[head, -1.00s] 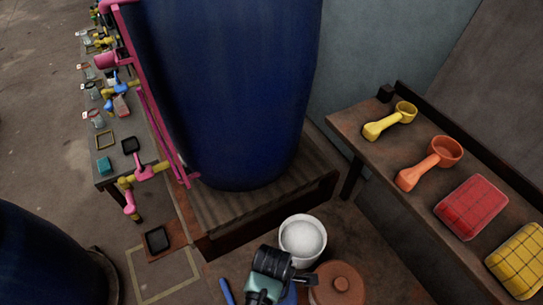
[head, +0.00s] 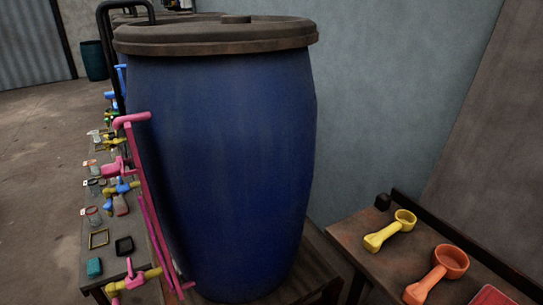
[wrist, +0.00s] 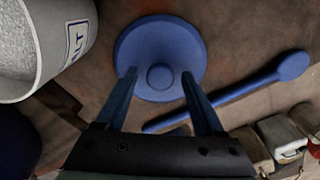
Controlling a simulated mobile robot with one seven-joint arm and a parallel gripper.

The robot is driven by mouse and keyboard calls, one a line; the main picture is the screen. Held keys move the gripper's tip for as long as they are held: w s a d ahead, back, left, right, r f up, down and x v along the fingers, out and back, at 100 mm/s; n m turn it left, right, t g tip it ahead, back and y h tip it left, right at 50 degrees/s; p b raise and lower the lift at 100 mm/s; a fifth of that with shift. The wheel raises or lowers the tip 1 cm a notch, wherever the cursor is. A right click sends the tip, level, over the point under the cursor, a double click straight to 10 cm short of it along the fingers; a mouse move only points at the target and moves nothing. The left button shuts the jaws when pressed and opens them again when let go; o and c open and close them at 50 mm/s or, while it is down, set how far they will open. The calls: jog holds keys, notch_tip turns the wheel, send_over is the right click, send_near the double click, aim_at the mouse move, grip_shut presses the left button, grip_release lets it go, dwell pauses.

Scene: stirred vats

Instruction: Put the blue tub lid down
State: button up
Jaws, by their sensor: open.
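The blue tub lid (wrist: 190,50) is a round disc with a knob (wrist: 160,76) in its middle. It lies flat, knob up, on a brown surface in the wrist view. My gripper (wrist: 160,80) is open, its two fingers over the lid on either side of the knob, with visible gaps between them and the knob. I cannot tell how high the fingertips are above the disc. A white tub (wrist: 45,55) with a blue-lettered label and pale grains inside is at the upper left. The head view shows neither my gripper nor the lid.
A blue long-handled spoon (wrist: 235,90) lies right of the lid. Several pale blocks (wrist: 280,138) are at lower right. A big blue vat (head: 225,160) fills the head view's middle. A bench (head: 365,230) at right holds yellow (head: 390,232) and orange scoops (head: 440,272).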

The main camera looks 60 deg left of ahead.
notch_tip(320, 180, up, 12)
jog(key=p, duration=0.1)
jog(key=shift+r, duration=0.15)
dwell(0.5)
